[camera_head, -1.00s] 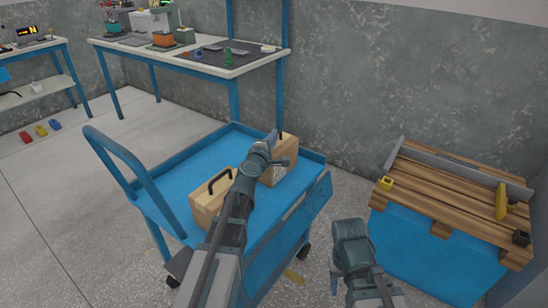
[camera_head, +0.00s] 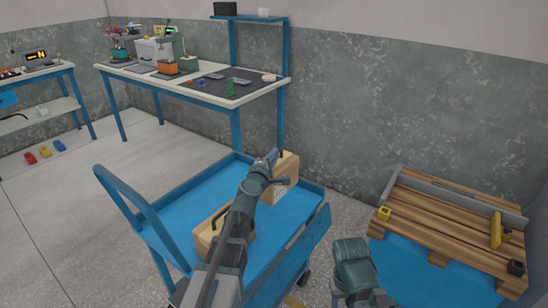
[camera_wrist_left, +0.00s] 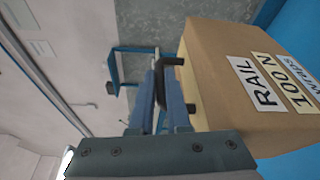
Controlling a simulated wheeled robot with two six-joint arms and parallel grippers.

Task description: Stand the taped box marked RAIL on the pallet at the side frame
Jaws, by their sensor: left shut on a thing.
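The cardboard box marked RAIL (camera_head: 285,180) is over the far right part of the blue cart, partly hidden by my left arm. In the left wrist view, the box (camera_wrist_left: 225,75) shows its RAIL 100N label and black handle. My left gripper (camera_head: 271,158) is shut on that handle; its fingers (camera_wrist_left: 160,98) lie along it. The box appears slightly raised from the cart deck. The wooden pallet (camera_head: 425,223) is at the right, with a grey side frame (camera_head: 460,193) along its back edge. For my right arm, only a link shows, at bottom center-right.
A second box (camera_head: 212,233) with a black handle stands on the cart (camera_head: 190,207), left of my arm. The pallet's middle planks are clear.

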